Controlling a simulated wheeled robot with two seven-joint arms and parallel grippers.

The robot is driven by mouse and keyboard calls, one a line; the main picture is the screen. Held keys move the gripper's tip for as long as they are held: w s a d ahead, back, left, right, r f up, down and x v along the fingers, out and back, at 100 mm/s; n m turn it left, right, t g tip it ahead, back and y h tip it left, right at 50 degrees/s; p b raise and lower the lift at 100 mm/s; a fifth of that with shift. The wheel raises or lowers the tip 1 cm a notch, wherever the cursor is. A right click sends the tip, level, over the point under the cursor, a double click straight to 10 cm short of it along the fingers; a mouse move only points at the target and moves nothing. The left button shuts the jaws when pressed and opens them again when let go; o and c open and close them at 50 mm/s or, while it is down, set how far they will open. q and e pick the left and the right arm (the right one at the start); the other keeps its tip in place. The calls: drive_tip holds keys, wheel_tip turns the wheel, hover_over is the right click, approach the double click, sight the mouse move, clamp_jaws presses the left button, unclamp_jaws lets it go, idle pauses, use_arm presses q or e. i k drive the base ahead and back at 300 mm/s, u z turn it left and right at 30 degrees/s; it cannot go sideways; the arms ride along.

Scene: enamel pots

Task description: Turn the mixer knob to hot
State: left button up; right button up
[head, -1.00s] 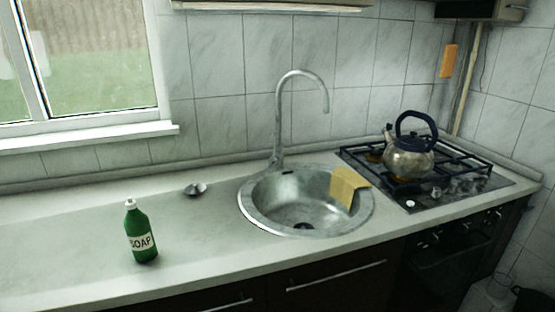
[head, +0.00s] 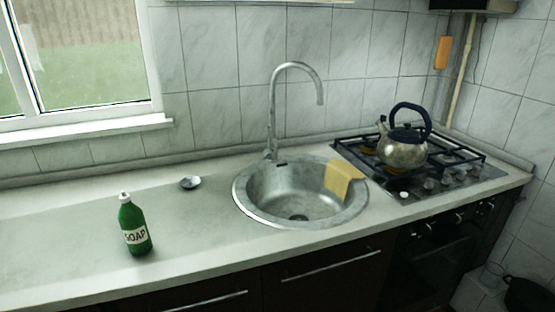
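A metal mixer tap (head: 272,120) with a tall curved spout stands at the back rim of a round steel sink (head: 240,205). Its spout arches to the right over the bowl. I cannot clearly make out the mixer knob; the tap's base is too small in view to tell its shape or setting. Neither of my grippers shows in the head view.
A green soap bottle (head: 134,225) and a small metal piece (head: 190,182) stand left of the sink. A yellow cloth (head: 342,178) hangs over the sink's right rim. A kettle (head: 403,150) sits on the gas hob (head: 465,178).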

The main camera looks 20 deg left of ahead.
sight(267, 154)
drive_tip(key=z, duration=1.45)
drive_tip(key=i, duration=2.25)
drive_tip(key=u, duration=3.1)
